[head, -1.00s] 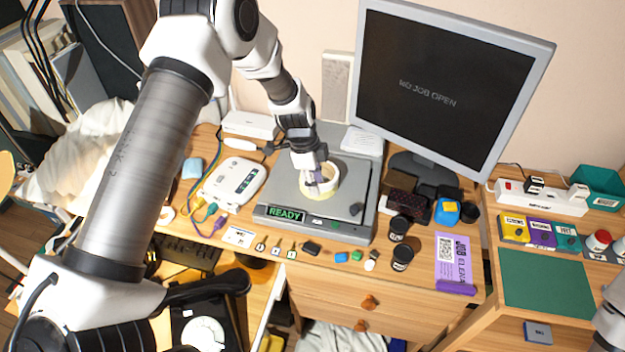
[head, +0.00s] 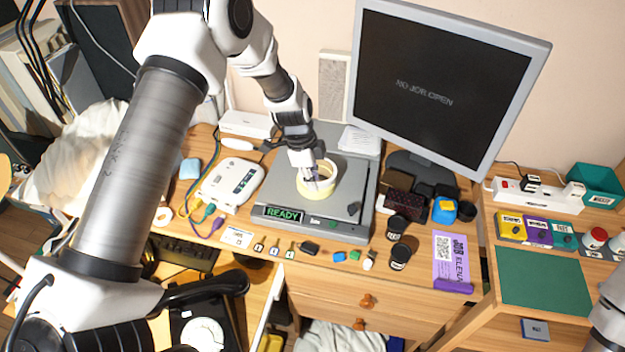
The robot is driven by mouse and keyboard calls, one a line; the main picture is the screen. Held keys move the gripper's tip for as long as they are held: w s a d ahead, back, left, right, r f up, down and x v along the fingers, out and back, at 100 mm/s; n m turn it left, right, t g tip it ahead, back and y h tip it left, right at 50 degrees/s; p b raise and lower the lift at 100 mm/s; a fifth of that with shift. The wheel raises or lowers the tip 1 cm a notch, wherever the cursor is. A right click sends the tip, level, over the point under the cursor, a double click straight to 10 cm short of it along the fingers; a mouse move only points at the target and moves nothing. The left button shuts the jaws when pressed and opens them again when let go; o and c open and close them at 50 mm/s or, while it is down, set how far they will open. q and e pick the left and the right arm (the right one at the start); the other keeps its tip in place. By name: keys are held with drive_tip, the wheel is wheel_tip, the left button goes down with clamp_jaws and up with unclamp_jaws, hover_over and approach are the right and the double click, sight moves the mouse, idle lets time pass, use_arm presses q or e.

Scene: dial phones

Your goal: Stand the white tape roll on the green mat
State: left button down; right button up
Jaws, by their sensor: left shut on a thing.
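The white tape roll (head: 330,182) is a pale ring on the grey device (head: 345,212) that has a green READY display. My left gripper (head: 312,178) reaches down from above and is shut on the roll's left wall. I cannot tell whether the roll touches the device's top. The green mat (head: 544,281) lies flat and bare on the wooden surface at the right. Only a pale part of my right arm shows at the right edge; its gripper is out of view.
A monitor (head: 440,85) stands behind and right of the device. Dark jars (head: 399,257) and a purple card (head: 452,262) lie between the device and the mat. Coloured boxes (head: 538,232), a power strip (head: 538,196) and a teal bin (head: 596,184) stand behind the mat.

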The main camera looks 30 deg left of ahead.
use_arm(q)
drive_tip(key=shift+r+p, duration=1.05)
drive_tip(key=shift+r, duration=1.1)
